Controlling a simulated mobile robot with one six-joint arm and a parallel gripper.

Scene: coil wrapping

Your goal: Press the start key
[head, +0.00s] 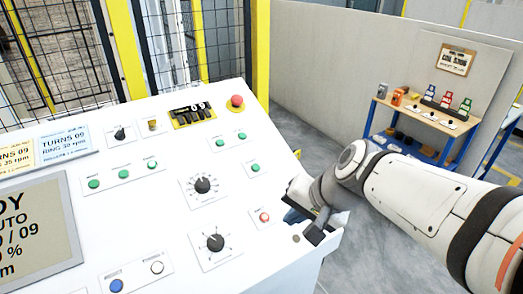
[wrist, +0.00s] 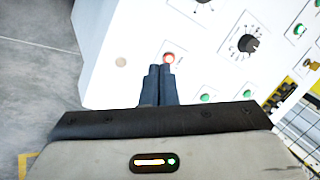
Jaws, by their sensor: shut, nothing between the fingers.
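The white control panel (head: 150,215) carries several keys, and their small labels are too small to read, so I cannot tell which is the start key. A small red key (head: 264,217) sits on a white plate near the panel's right edge. My gripper (head: 297,214) is shut and empty, just right of that key. In the wrist view the shut fingertips (wrist: 161,70) lie just below the red key (wrist: 168,58) in the picture; I cannot tell whether they touch it. A blue key (head: 116,285) and a white key (head: 157,267) are at the bottom left.
A screen (head: 32,235) is at left. A blue-framed workbench (head: 425,117) stands beyond open floor. Yellow-posted mesh fencing stands behind.

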